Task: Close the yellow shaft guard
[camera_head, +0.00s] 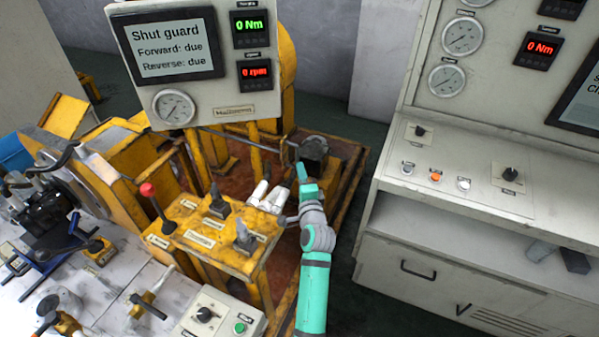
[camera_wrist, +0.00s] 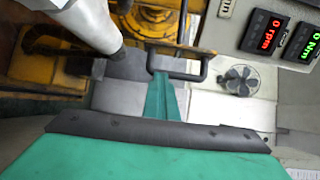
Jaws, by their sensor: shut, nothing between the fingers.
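In the head view, a tall rounded yellow part (camera_head: 288,75) stands behind the display panel. It may be the raised shaft guard, but the panel hides most of it. My gripper (camera_head: 302,172) is shut and empty, reaching up beside the yellow test stand, near a dark round housing (camera_head: 314,149). In the wrist view, my gripper's teal finger (camera_wrist: 160,80) points at a dark loop-shaped handle (camera_wrist: 180,72), with yellow metal (camera_wrist: 158,22) behind it. The finger tip overlaps the handle's near edge; I cannot tell whether they touch.
The display panel (camera_head: 205,85) reads "Shut guard". A yellow lever console (camera_head: 205,235) stands left of my arm. A grey control cabinet (camera_head: 460,240) stands to the right, with a floor gap between. A thick grey cylinder (camera_wrist: 85,25) fills the wrist view's upper left.

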